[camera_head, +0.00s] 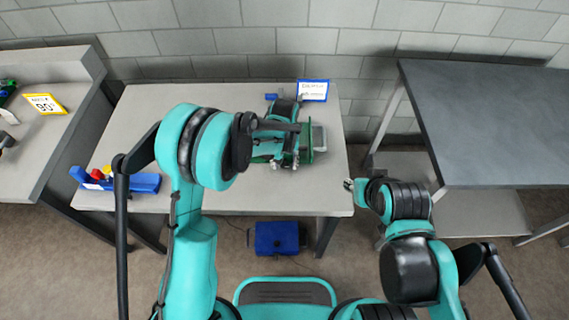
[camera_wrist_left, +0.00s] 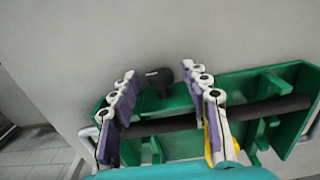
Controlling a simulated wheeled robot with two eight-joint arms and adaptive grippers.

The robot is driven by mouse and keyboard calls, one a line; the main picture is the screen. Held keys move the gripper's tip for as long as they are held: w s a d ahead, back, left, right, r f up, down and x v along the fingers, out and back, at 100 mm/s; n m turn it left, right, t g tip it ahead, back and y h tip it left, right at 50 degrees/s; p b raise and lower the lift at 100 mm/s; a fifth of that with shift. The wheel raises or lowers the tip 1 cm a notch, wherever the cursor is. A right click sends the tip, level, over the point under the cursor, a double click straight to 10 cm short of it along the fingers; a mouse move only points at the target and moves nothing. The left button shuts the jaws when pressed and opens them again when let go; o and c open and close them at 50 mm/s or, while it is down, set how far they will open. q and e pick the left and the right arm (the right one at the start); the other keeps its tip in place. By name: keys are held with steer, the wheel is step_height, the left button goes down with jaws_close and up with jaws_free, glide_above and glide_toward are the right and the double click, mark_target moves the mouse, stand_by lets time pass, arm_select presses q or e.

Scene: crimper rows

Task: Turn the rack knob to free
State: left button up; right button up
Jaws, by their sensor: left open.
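The green rack (camera_wrist_left: 272,84) lies on the grey table, with a dark bar running along it in the left wrist view. A black knob (camera_wrist_left: 157,80) stands at its far edge. The rack (camera_head: 306,152) is mostly hidden by my left arm in the head view, and the knob cannot be made out there. My left gripper (camera_wrist_left: 163,95) is open above the rack, with the knob between its fingers in the picture; contact cannot be seen. The left gripper (camera_head: 287,160) also shows in the head view. My right gripper (camera_head: 349,185) hangs off the table's right edge, too small to read.
A blue-framed sign (camera_head: 313,91) stands at the back of the table (camera_head: 225,200). A blue holder (camera_head: 145,183) with coloured pieces lies at the front left. A blue box (camera_head: 277,238) is on the floor. A dark-topped table (camera_head: 490,120) stands right.

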arm_select(q)
jaws_close()
steer(key=shift+a, duration=0.1)
steer(key=h+b, duration=0.1)
steer(key=h, duration=0.2)
steer(key=shift+a+f+h+b, duration=0.15)
steer(key=shift+a+h+b, duration=0.15)
steer(key=shift+b, duration=0.05)
steer(key=shift+a+h+b, duration=0.15)
steer(key=shift+h+b, duration=1.05)
steer(key=shift+h, duration=0.4)
